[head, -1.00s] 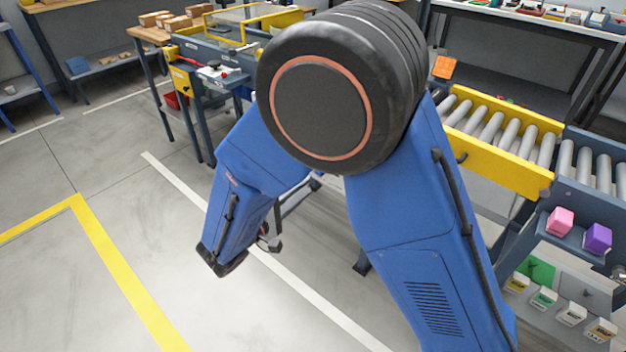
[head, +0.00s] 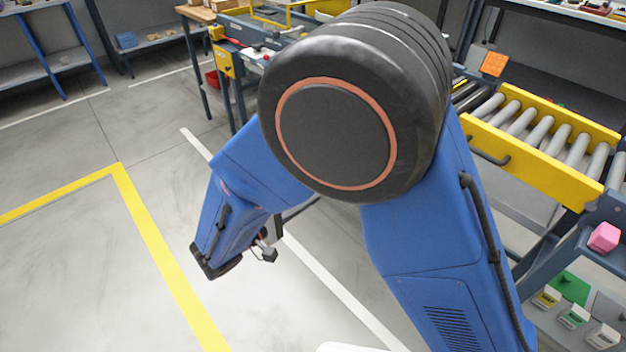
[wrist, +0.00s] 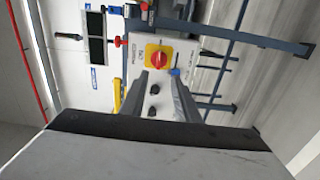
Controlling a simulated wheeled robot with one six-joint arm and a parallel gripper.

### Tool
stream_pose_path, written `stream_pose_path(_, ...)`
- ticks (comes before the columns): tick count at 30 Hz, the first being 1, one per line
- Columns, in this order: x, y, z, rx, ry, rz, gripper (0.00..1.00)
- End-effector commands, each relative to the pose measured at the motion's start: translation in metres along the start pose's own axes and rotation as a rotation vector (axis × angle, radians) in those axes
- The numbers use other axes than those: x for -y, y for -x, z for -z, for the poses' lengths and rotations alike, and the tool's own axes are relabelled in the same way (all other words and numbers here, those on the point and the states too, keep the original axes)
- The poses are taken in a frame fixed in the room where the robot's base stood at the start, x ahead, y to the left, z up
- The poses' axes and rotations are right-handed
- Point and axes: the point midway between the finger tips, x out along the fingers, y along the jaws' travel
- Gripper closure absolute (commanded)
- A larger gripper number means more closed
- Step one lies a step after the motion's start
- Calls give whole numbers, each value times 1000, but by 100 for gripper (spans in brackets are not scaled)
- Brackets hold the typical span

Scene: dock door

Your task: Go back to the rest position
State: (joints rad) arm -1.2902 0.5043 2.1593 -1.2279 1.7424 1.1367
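My gripper (wrist: 160,80) shows in the wrist view as two grey fingers beyond a broad grey body with a dark edge. The fingers stand apart with nothing between them. Behind them is a pale control panel (wrist: 187,52) with a red knob on a yellow plate and black knobs. In the head view my blue arm is folded, with its forearm hanging down at left. Only a small dark part of the gripper (head: 267,252) shows there, above the open floor. I see no object held.
A roller conveyor (head: 545,135) with yellow side rails stands at right. A pink block (head: 604,237) lies on a ledge beside it. A workbench (head: 228,62) with yellow parts stands at the back. Yellow floor tape (head: 150,235) crosses clear floor at left.

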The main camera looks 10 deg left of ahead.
Motion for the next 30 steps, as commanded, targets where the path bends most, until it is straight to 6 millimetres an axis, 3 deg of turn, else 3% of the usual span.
stream_pose_path(6, -2, -4, -2, 9, 1, 6, 71)
stream_pose_path(11, -13, -35, -21, 90, 13, 69, 71)
stream_pose_path(15, -27, -79, -58, 213, 31, 180, 71)
stream_pose_path(21, -42, -130, -118, 374, 33, 361, 71)
stream_pose_path(30, -56, -172, -208, 547, -27, 643, 71)
